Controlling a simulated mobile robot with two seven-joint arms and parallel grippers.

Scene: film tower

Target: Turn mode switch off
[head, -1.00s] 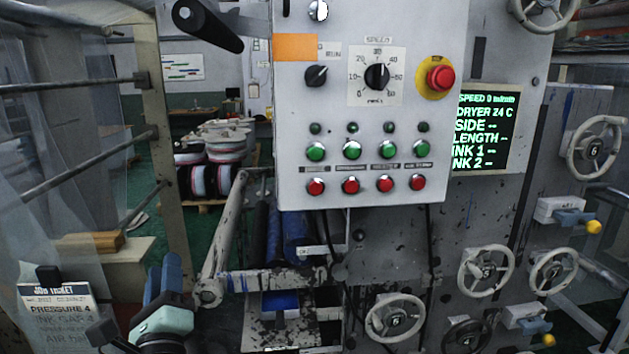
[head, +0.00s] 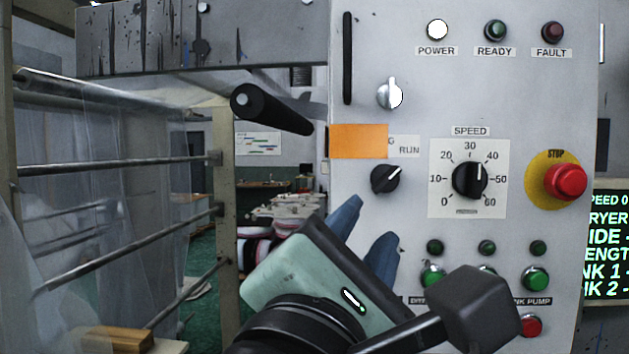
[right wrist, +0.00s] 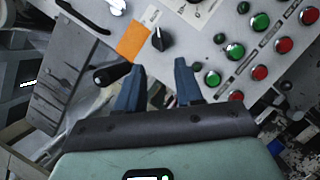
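The mode switch (head: 386,179) is a black knob on the grey control panel (head: 545,100), left of the speed dial. Its pointer appears to aim up and right, towards the RUN label (head: 409,150). An orange note (head: 357,141) covers the rest of the label. The switch also shows in the right wrist view (right wrist: 162,38), beyond the fingertips. My right gripper (head: 365,222) is open and empty, with two blue fingers below and left of the switch, apart from it. It also shows in the right wrist view (right wrist: 160,75). My left gripper is out of view.
The speed dial (head: 470,180) and red stop button (head: 566,182) are right of the switch. Green buttons (head: 537,279) sit below, partly hidden by my right gripper. A black handle (head: 270,108) sticks out left of the panel. A silver knob (head: 389,94) is above the note.

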